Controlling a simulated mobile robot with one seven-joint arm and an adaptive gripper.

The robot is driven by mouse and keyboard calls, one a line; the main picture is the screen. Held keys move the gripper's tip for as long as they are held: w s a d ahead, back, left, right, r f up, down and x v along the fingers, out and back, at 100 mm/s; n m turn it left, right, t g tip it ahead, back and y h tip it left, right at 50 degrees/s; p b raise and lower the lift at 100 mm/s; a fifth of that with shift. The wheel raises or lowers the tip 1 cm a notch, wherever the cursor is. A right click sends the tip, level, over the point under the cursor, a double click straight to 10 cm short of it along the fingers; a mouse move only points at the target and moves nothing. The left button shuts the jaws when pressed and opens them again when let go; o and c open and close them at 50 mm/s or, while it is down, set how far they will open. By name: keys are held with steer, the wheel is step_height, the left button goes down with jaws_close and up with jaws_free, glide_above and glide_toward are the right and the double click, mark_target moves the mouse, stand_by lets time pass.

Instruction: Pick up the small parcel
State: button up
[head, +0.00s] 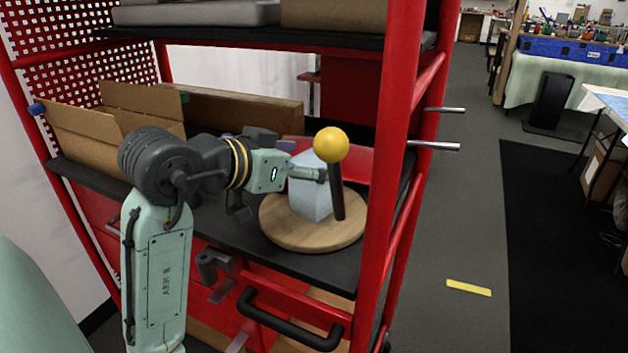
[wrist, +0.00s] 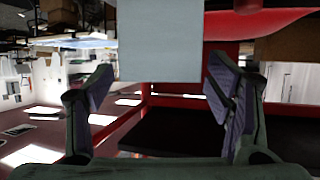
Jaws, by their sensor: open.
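The small parcel, a pale grey-blue box (head: 311,199), stands upright on a round wooden board (head: 285,236) on the shelf in the head view. My gripper (head: 306,164) reaches in from the left at the parcel's upper part; one finger shows across its near side, and the other is largely hidden. In the wrist view, the parcel's flat face (wrist: 158,42) fills the upper middle. The open fingers of my gripper (wrist: 158,78) stand left and right of it, with visible gaps on both sides. I see no contact.
A yellow ball on a dark stick (head: 331,145) stands close to the parcel's right side. An open cardboard box (head: 90,140) is at the shelf's left. A red rack post (head: 385,170) bounds the right, and an upper shelf (head: 250,37) hangs above.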

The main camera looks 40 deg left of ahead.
steer(key=shift+w, duration=0.1)
steer(key=shift+c, duration=0.2)
jaws_close()
stand_by(0.8)
